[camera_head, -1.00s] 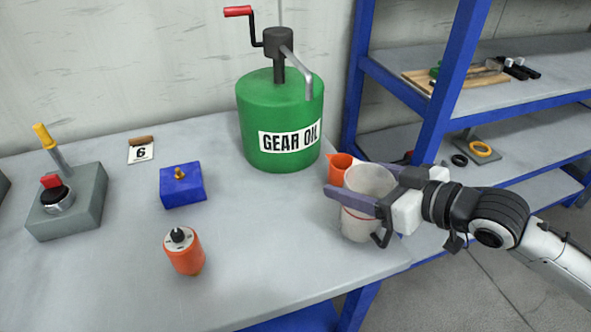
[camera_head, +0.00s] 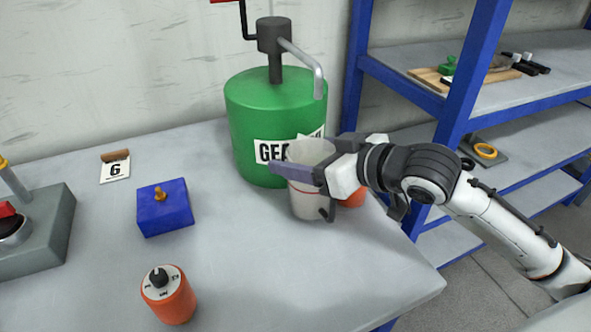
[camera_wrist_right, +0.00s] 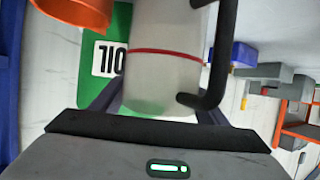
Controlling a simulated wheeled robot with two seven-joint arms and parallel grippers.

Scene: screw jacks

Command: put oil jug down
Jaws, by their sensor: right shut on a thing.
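The oil jug is a translucent white jug (camera_head: 308,203) with a red line and a dark handle. My right gripper (camera_head: 298,172) is shut on it, in front of the green gear oil drum. The jug looks upright in the head view; whether its base touches the table (camera_head: 245,265) I cannot tell. In the right wrist view the jug (camera_wrist_right: 165,75) fills the middle between my fingers, its handle to the right. My left gripper is not in view.
The green drum (camera_head: 255,120) with pump stands close behind the jug. An orange container (camera_head: 354,198) is partly hidden behind my gripper. A blue block (camera_head: 165,208), an orange cylinder (camera_head: 169,298) and a grey switch box (camera_head: 40,235) stand left. The front middle of the table is clear.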

